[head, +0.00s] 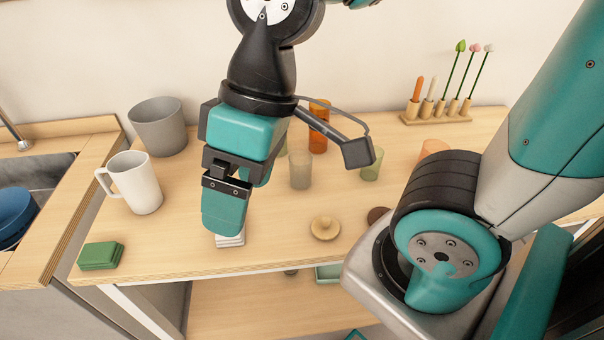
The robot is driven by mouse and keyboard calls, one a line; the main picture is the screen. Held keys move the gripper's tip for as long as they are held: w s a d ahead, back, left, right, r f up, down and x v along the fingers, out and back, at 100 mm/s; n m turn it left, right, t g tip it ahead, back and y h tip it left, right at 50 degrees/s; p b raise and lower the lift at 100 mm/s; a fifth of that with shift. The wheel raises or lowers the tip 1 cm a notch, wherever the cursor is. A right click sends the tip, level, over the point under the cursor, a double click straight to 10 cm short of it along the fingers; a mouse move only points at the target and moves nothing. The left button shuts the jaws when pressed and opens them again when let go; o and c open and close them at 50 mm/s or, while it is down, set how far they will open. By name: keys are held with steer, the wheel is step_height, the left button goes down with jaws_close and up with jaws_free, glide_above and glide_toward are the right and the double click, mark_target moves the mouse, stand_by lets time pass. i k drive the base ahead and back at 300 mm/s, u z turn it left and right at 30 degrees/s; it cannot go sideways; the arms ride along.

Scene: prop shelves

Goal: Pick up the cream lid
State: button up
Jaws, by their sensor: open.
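The cream lid (325,228) is a small round disc with a knob on top. It lies on the wooden table near the front edge, right of my gripper. My gripper (243,203) points down over the table with its teal fingers apart. I see nothing held between them, though the near finger hides part of the gap. The gripper is left of the lid and apart from it.
A small white stack (230,241) shows below the near finger. A brown disc (377,215) lies right of the lid. Several cups stand behind, including an orange one (319,128). A white mug (136,184), grey pot (158,127) and green block (101,255) are left.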

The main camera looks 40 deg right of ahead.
mark_target(323, 228)
steer(key=z, duration=1.6)
steer(key=k, duration=0.9)
steer(key=u, duration=1.5)
steer(key=i, duration=0.5)
steer(key=z, duration=0.05)
